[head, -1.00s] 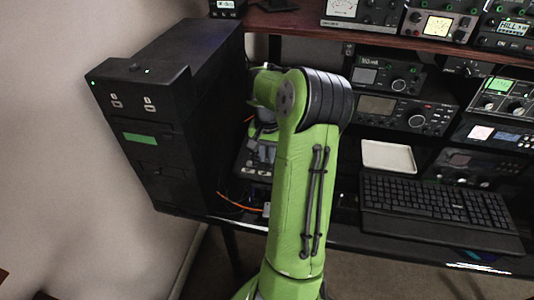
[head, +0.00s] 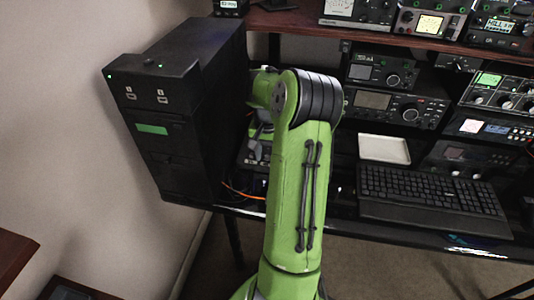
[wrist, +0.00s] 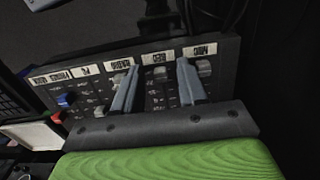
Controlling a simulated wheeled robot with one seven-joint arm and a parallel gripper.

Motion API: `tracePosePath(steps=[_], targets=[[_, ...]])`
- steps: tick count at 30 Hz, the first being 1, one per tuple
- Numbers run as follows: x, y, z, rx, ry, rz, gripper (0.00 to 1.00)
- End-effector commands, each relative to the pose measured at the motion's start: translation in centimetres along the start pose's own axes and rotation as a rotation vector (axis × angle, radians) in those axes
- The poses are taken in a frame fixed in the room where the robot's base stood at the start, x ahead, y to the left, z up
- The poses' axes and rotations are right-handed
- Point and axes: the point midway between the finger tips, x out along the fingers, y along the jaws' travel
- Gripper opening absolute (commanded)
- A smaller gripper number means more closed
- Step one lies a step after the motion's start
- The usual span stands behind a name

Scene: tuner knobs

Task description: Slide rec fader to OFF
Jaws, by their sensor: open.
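In the wrist view, the fader panel (wrist: 80,88) is a dark box with a row of white labels that read upside down. The rec fader (wrist: 157,73) has a grey cap just below the REC label (wrist: 155,58). My gripper (wrist: 158,66) is open, with one grey finger on each side of the rec fader's column. I cannot tell whether the fingers touch the cap. In the head view, my green arm covers most of the panel and the gripper; only a little grey of the gripper (head: 256,150) shows left of the arm.
A fader with a blue cap (wrist: 66,99) sits at the panel's left. Another grey-capped fader (wrist: 204,68) is close outside the right finger. A tall black computer case (head: 165,150) stands left of my arm. A keyboard (head: 430,195) and white tray (head: 384,149) lie to its right.

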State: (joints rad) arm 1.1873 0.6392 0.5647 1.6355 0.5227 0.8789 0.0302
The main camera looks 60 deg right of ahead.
Motion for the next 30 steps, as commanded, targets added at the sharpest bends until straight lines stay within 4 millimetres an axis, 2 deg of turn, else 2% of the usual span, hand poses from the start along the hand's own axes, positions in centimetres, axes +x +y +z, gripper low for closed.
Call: tracePosePath(steps=[4,12,18,22,30], targets=[[-2.1,0.0,-0.1,0.000,0.004,0.000,0.41],[-10.1,-0.1,-0.1,-0.001,0.005,0.000,0.41],[-14.5,-0.1,0.0,-0.001,0.002,0.000,0.41],[-15.7,-0.1,0.0,-0.002,0.000,0.000,0.41],[-15.7,0.0,0.0,-0.001,-0.001,0.000,0.41]])
